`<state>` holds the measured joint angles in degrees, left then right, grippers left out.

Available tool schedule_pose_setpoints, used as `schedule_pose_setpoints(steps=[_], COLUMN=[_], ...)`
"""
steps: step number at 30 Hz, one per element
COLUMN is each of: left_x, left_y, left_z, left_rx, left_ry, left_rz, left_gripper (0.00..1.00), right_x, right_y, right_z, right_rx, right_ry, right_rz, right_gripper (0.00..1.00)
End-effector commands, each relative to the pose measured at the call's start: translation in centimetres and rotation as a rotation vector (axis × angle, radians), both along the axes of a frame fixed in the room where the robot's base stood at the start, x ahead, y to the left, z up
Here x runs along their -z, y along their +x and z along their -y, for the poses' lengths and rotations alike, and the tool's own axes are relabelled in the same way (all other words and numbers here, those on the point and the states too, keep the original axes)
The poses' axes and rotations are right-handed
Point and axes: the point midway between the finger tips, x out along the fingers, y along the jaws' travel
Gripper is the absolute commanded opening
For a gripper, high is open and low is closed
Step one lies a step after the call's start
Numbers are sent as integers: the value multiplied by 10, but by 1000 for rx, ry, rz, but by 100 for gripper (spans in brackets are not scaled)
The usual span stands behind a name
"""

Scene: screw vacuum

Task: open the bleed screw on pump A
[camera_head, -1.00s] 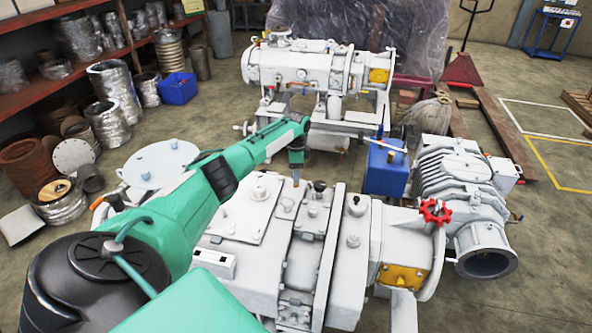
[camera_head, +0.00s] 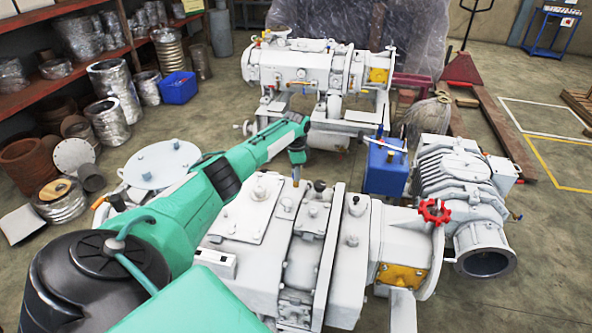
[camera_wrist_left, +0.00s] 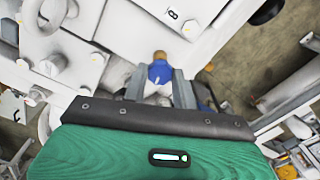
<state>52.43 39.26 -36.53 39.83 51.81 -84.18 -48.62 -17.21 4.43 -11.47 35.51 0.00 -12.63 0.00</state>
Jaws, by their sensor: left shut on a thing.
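A large white pump (camera_head: 265,255) fills the front of the head view. My left arm reaches over it from the left. My left gripper (camera_head: 296,178) points down at its top face near the rear edge, and its fingertips are small in this view. In the left wrist view, the gripper's two grey fingers (camera_wrist_left: 158,86) are shut on a small blue fitting with a brass end (camera_wrist_left: 159,72), which I take for the bleed screw. Its lower part is hidden between the fingers. My right gripper is out of view.
A dark-capped fitting (camera_head: 320,185) stands close to the right of the gripper. A red handwheel (camera_head: 434,211) and a blue box (camera_head: 386,168) are farther right. A second white pump (camera_head: 318,75) stands behind.

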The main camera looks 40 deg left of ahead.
Motion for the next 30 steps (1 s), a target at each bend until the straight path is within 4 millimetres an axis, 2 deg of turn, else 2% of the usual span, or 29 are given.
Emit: schedule_pose_setpoints(steps=[30], left_x=[-2], left_y=[0], left_z=[1], left_rx=[-948], left_ry=[-1], left_rz=[0], left_gripper=[5], right_x=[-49], right_y=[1], right_z=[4], right_rx=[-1], right_ry=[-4], right_rz=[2], right_gripper=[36])
